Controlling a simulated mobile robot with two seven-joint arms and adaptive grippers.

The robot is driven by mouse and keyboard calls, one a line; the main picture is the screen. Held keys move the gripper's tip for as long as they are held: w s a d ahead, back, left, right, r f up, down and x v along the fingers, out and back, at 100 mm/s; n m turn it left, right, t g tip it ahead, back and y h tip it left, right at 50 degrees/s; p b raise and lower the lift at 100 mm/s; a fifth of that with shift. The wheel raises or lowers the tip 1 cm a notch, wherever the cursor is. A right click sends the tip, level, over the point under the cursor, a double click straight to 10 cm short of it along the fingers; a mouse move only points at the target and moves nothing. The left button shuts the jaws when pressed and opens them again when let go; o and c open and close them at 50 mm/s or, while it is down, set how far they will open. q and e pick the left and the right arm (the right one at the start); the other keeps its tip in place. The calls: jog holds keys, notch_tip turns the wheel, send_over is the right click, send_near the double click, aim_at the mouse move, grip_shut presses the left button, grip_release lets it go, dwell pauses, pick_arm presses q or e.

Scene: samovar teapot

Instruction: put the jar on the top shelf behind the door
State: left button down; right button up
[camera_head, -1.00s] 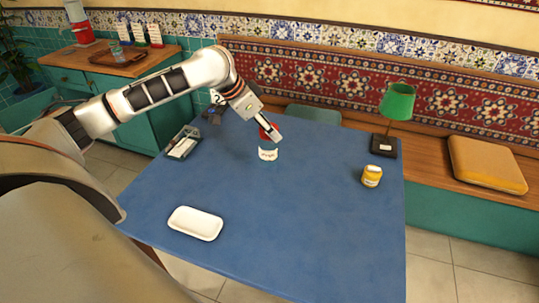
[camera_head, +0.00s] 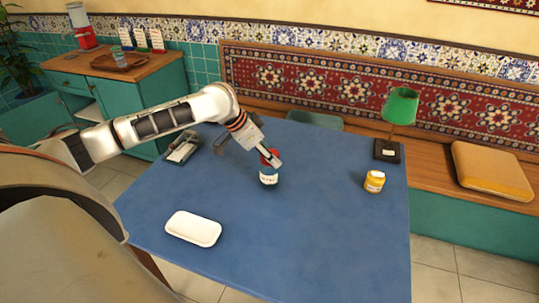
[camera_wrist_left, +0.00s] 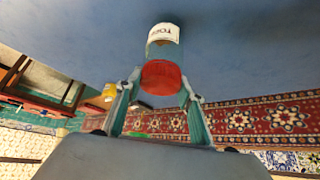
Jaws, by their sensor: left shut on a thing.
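The jar (camera_head: 269,175) has a red lid, a blue-green body and a white label. My left gripper (camera_head: 271,160) is shut on it near the lid, over the far middle of the blue table. I cannot tell if its base touches the table. In the left wrist view the jar (camera_wrist_left: 163,48) sits between the fingertips (camera_wrist_left: 160,82), lid toward the palm. A teal cabinet (camera_head: 122,92) stands at the back left. A pale opening (camera_head: 88,109) shows at its front, partly behind my left arm; its shelves are not clear. My right gripper is out of view.
On the blue table (camera_head: 285,235) are a white dish (camera_head: 193,228), a yellow jar (camera_head: 374,181), a green lamp (camera_head: 401,105) and a dark holder (camera_head: 182,149). The table's front right is clear.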

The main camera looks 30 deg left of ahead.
pick_arm(q)
jog(key=c, duration=1.3)
grip_release()
jog(key=shift+f, duration=0.1)
